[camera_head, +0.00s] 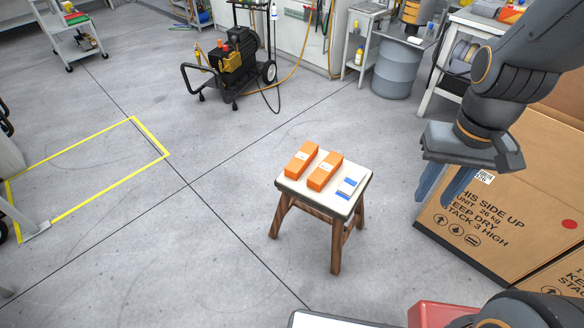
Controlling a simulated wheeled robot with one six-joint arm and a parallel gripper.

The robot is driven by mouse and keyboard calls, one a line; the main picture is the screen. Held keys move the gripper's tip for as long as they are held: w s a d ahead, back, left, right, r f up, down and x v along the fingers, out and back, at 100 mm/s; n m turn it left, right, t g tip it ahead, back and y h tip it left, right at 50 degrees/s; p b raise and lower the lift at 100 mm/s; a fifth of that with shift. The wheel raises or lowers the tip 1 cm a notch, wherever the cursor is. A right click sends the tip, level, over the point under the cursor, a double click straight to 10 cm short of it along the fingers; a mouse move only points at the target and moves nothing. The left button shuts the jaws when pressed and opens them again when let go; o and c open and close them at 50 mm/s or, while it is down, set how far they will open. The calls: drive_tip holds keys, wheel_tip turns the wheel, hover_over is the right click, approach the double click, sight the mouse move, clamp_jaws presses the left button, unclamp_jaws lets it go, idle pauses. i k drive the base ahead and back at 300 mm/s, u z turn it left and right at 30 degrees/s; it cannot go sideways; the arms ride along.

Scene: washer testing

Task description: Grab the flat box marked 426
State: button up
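A small stool (310,192) with a pale top and wooden legs stands in the middle of the floor. Two long orange boxes with white labels lie side by side on it: a left orange box (301,161) and a middle orange box (325,171). A smaller, flatter white and blue box (348,187) lies at the right of the top. The labels are too small to read, so I cannot tell which box is marked 426. My gripper (441,196) hangs to the right of the stool, apart from the boxes. Its two fingers are apart and nothing shows between them.
Large cardboard cartons (500,215) stand at the right, behind my gripper. A red object (440,313) is at the bottom edge. A pressure washer (236,68) and a grey drum (397,70) stand farther back. The floor left of the stool is clear.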

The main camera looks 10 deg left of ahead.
sight(294, 170)
drive_tip(key=u, duration=0.5)
drive_tip(key=k, duration=1.2)
drive_tip(key=u, duration=1.05)
drive_tip(key=i, duration=1.65)
drive_tip(key=z, duration=1.1)
drive_tip(key=i, duration=0.75)
drive_tip(key=z, duration=0.8)
